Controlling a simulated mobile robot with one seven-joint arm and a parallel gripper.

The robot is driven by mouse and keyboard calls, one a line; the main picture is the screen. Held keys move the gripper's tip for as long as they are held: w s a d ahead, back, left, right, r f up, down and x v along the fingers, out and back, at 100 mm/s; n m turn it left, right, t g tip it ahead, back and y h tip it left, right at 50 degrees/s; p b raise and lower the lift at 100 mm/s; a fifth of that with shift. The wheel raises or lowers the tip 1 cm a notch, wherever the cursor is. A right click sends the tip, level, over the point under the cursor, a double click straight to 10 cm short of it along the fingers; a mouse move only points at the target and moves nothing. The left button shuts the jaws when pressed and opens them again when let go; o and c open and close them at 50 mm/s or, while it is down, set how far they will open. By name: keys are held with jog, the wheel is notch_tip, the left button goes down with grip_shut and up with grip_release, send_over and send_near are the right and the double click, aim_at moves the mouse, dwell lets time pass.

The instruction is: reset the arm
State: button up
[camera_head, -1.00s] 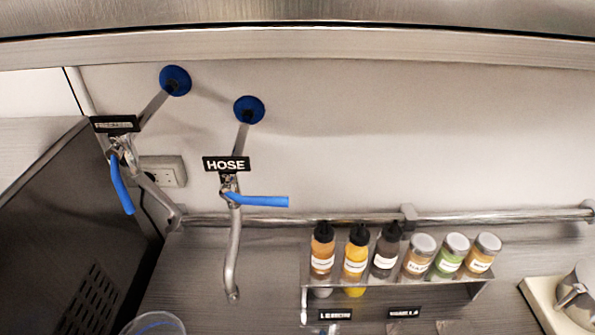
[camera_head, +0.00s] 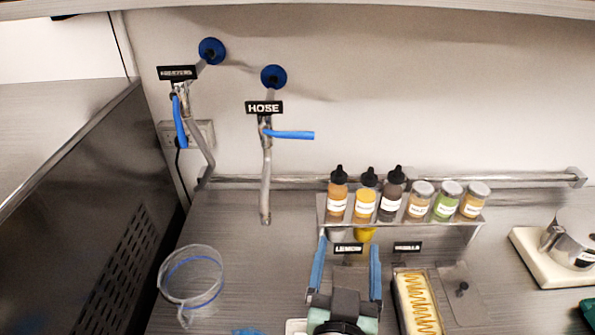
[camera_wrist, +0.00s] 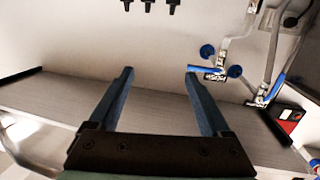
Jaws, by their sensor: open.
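My gripper (camera_head: 349,243) shows at the bottom middle of the head view, its two blue fingers spread apart with nothing between them. It is in front of the bottle rack and appears to overlap the LEMON label. In the wrist view my gripper (camera_wrist: 160,74) also has its fingers wide apart and empty. Beyond them are a pale wall and a grey surface. My arm behind the gripper is mostly out of the head view.
A rack (camera_head: 400,225) holds several bottles and jars. A clear jug (camera_head: 190,282) stands on the counter at left. A hose tap (camera_head: 266,170) hangs above. A tub of food (camera_head: 417,302) lies right of my gripper. A metal container on a pale base (camera_head: 548,270) stands at right.

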jog(key=a+r+n+t+y+b, duration=0.1)
jog(key=a+r+t, duration=0.15)
jog(key=r, duration=1.05)
jog(key=a+r+t+b, duration=0.2)
jog(key=r+t, duration=0.2)
jog(key=r, duration=0.8)
jog(key=s+a+r+t+y, duration=0.1)
jog(key=s+r+t, duration=0.1)
jog(key=s+r, duration=0.2)
jog(key=s+a+r+n+t+y+b, duration=0.1)
jog(key=s+r, duration=0.3)
jog(key=r, duration=0.5)
jog(key=shift+a+t, duration=0.55)
jog(key=shift+s, duration=0.1)
